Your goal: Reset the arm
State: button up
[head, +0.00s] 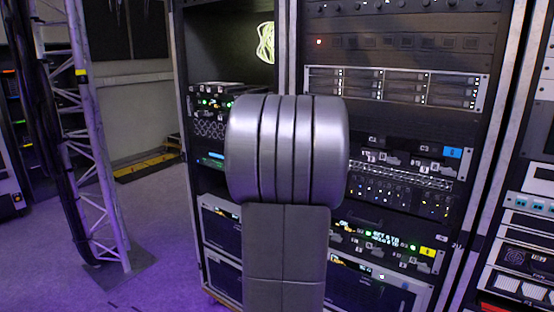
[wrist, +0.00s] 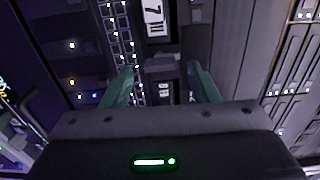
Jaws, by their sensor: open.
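My gripper (wrist: 162,84) shows in the wrist view, its two greenish fingers spread apart with nothing between them. The gripper itself does not show in the head view.
Equipment racks (head: 395,85) fill the centre and right, close behind my arm. A metal truss (head: 92,150) with black cables (head: 62,180) stands at the left on a base plate. Purple floor (head: 165,235) lies open between truss and rack.

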jog(key=shift+w+d+r+n+p, duration=0.1)
jog(key=shift+w+n+p, duration=0.15)
jog(key=shift+n+p, duration=2.5)
jog(key=shift+w+d+r+n+p, duration=0.1)
jog(key=shift+w+n+p, duration=0.2)
jog(key=shift+n+p, duration=2.45)
jog(key=shift+w+d+r+n+p, duration=0.1)
jog(key=shift+w+n+p, duration=0.15)
jog(key=shift+n+p, duration=2.5)
jog(key=shift+n+b, duration=0.85)
